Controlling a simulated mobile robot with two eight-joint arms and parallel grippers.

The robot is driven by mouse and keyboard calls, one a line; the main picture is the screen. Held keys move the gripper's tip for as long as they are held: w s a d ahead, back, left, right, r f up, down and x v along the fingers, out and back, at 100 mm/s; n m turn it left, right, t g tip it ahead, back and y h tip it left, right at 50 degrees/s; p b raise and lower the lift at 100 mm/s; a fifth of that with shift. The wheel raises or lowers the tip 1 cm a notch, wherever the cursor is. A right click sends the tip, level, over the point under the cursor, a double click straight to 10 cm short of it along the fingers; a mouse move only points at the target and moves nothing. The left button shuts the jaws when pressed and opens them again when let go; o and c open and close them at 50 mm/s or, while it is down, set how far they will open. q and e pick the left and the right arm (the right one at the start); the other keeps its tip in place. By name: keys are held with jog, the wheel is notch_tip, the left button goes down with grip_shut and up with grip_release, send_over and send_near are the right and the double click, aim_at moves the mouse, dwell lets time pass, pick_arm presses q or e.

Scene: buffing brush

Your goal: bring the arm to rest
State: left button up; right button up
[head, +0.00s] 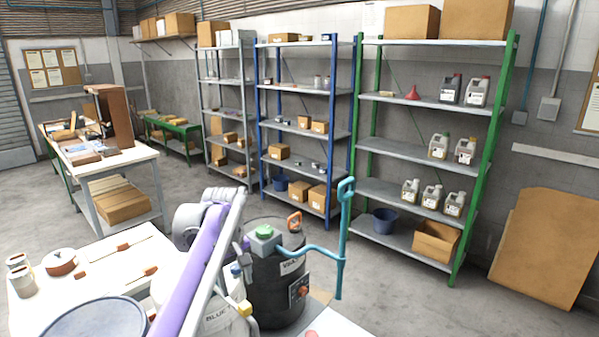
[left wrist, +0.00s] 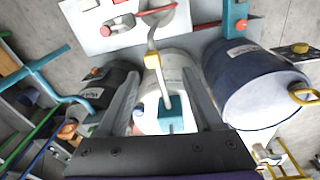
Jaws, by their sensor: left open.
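My left arm, with a long purple link, reaches up from the bottom middle of the head view. My left gripper (head: 241,262) is near the white drum (head: 222,322) and the black drum (head: 275,290), and is partly hidden by the arm. In the left wrist view, the two grey fingers of the gripper (left wrist: 163,98) stand wide apart. Nothing is held between them. The white drum (left wrist: 150,88), with a yellow and teal fitting, shows beyond and between the fingers. My right gripper is not in view.
A teal crank handle (head: 343,230) rises beside the black drum. A blue-lidded drum (head: 95,318) stands at lower left, near a white table (head: 50,300) with red-brown tools and cups. Metal shelves (head: 425,150) line the back wall. Open floor lies between.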

pick_arm(q)
jog(key=s+f+m+t, duration=0.1)
jog(key=s+f+m, duration=0.1)
jog(key=s+f, duration=0.3)
jog(key=s+f+m+t, duration=0.2)
jog(key=s+f+m, duration=0.1)
jog(key=s, duration=1.1)
jog(key=s+a+f+m+t, duration=0.1)
jog(key=s+f+m+t, duration=0.1)
jog(key=s+f, duration=0.4)
jog(key=s+m, duration=0.1)
jog(key=s, duration=0.3)
jog(key=shift+s+f, duration=0.2)
jog(key=shift+f, duration=0.1)
